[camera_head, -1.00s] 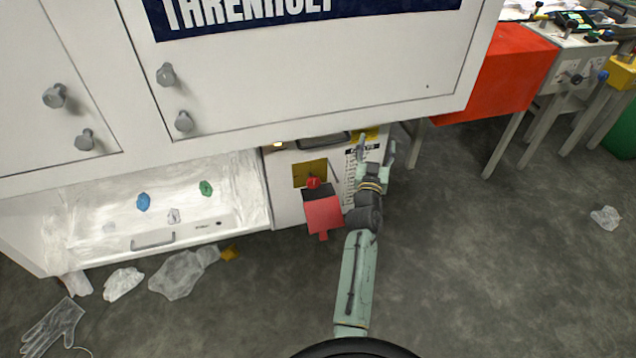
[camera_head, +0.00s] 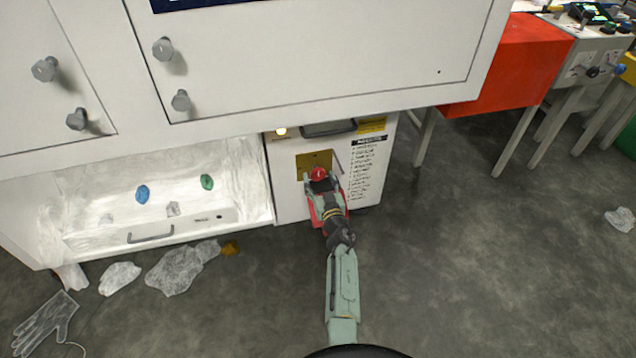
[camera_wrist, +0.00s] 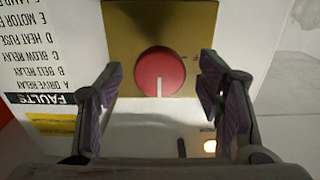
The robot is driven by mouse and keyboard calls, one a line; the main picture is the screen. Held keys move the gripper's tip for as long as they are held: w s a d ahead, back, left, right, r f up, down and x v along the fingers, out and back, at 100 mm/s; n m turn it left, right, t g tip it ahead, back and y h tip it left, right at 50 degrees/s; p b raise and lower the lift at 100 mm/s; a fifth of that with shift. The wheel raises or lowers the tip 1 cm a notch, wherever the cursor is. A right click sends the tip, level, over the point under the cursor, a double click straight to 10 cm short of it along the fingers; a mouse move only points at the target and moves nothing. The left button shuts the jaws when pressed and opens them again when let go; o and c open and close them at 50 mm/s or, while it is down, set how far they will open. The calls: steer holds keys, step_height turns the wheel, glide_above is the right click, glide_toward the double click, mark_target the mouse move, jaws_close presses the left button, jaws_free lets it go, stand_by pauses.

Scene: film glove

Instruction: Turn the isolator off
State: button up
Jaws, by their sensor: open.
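The isolator is a round red knob (camera_head: 317,174) on a yellow-brown plate (camera_head: 314,160) on the white cabinet front. The wrist view shows the knob (camera_wrist: 160,73) from close up, with a white mark at its lower edge and the plate (camera_wrist: 120,25) behind it. My gripper (camera_head: 322,182) is at the knob in the head view, covering part of it. In the wrist view my gripper (camera_wrist: 165,88) is open, with one finger on each side of the knob and a visible gap on both sides.
A lit lamp (camera_head: 281,131) and a dark handle (camera_head: 330,129) sit above the plate. A fault list (camera_head: 368,170) is to its right. Crumpled film (camera_head: 182,268) and a clear glove (camera_head: 45,322) lie on the floor at left. The floor at right is mostly clear.

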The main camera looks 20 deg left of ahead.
steer(key=shift+b+x, duration=0.45)
steer(key=shift+x, duration=0.7)
steer(key=shift+c, duration=0.5)
steer(key=c, duration=1.1)
